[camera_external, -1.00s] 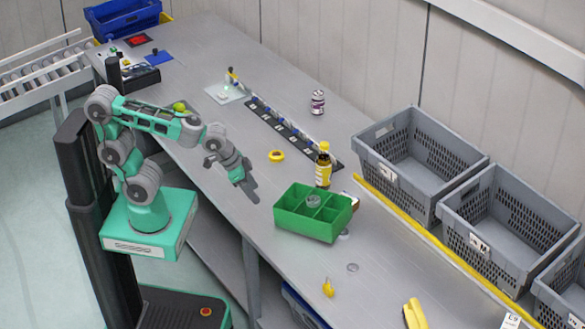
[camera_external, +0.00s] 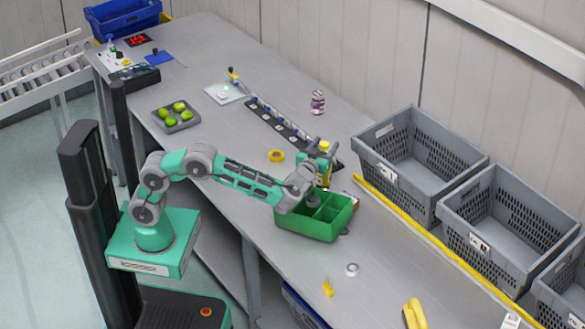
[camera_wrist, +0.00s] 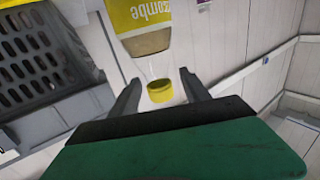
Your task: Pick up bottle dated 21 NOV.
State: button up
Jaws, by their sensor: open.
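A bottle with a yellow cap and yellow label (camera_external: 324,172) stands on the bench just behind the green divided box. In the wrist view the bottle (camera_wrist: 142,32) appears upside down, with its cap lying between my two fingers. Its label shows part of a brand word; no date is readable. My gripper (camera_external: 318,158) is at the bottle's upper part, over the back of the green box (camera_external: 310,230). Its fingers (camera_wrist: 160,88) are open, one on each side of the cap. I cannot tell whether either finger touches the bottle.
Grey crates (camera_external: 415,165) line the right side behind a yellow strip (camera_external: 430,235). A yellow tape roll (camera_external: 276,156), a purple can (camera_external: 317,100) and a dark rail (camera_external: 275,122) lie farther back. A grey tray of green fruit (camera_external: 176,117) sits at the left edge.

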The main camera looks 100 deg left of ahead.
jog(key=shift+x, duration=1.15)
jog(key=shift+c, duration=0.4)
grip_shut()
jog(key=shift+r, duration=0.1)
